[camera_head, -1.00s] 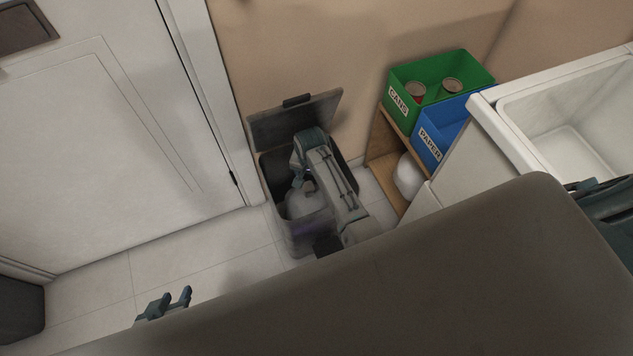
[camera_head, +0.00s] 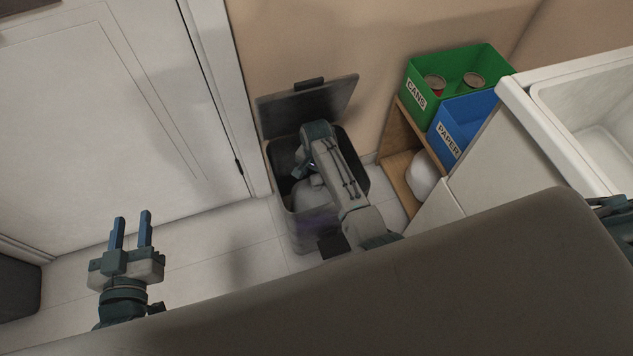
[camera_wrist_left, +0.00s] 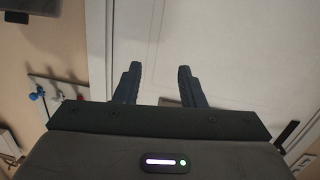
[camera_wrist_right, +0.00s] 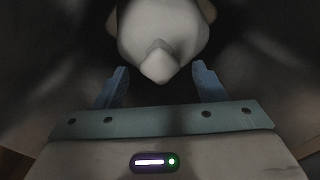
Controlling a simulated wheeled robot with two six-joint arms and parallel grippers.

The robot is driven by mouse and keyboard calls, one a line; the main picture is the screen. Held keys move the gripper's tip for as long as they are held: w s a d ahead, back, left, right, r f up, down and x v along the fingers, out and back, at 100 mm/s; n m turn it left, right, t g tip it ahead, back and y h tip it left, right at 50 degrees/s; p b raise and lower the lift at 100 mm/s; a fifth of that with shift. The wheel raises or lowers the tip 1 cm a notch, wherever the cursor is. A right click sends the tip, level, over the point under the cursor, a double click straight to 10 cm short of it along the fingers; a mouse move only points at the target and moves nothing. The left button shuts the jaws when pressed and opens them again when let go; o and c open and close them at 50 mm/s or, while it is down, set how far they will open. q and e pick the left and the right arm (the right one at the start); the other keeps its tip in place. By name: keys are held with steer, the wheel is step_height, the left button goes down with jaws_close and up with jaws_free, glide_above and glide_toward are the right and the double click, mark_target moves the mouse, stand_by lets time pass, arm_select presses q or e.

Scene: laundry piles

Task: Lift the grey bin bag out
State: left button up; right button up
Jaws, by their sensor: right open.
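The grey bin bag (camera_head: 314,194) sits inside the dark bin (camera_head: 357,172), whose lid (camera_head: 308,103) stands open against the wall. In the right wrist view the bag (camera_wrist_right: 163,35) shows as a pale bulge with a pointed, tied-looking top. My right gripper (camera_wrist_right: 160,82) is open inside the bin, with the point of the bag just ahead of and between its fingers. In the head view my right arm covers part of the bag. My left gripper (camera_head: 131,230) is open and empty over the floor left of the bin; its parted fingers (camera_wrist_left: 158,82) also show in the left wrist view.
A green cans box (camera_head: 430,90) and a blue paper box (camera_head: 450,135) stand on a wooden shelf (camera_head: 397,172) right of the bin. A white sink (camera_head: 560,140) is at the right. A white door (camera_head: 110,130) is at the left. The floor (camera_head: 205,235) before the door is clear.

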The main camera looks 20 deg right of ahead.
mark_target(316, 179)
step_height(316, 179, down, 4)
steer(key=shift+f+b, duration=0.2)
steer(key=shift+b, duration=0.5)
steer(key=shift+f, duration=0.15)
arm_select(q)
step_height(316, 179, up, 9)
steer(key=w+t, duration=0.1)
steer(key=t, duration=0.4)
steer(key=shift+w+a+m+t, duration=0.2)
steer(key=shift+a+m+t, duration=0.05)
steer(key=shift+m+t, duration=0.05)
steer(key=shift+r, duration=0.1)
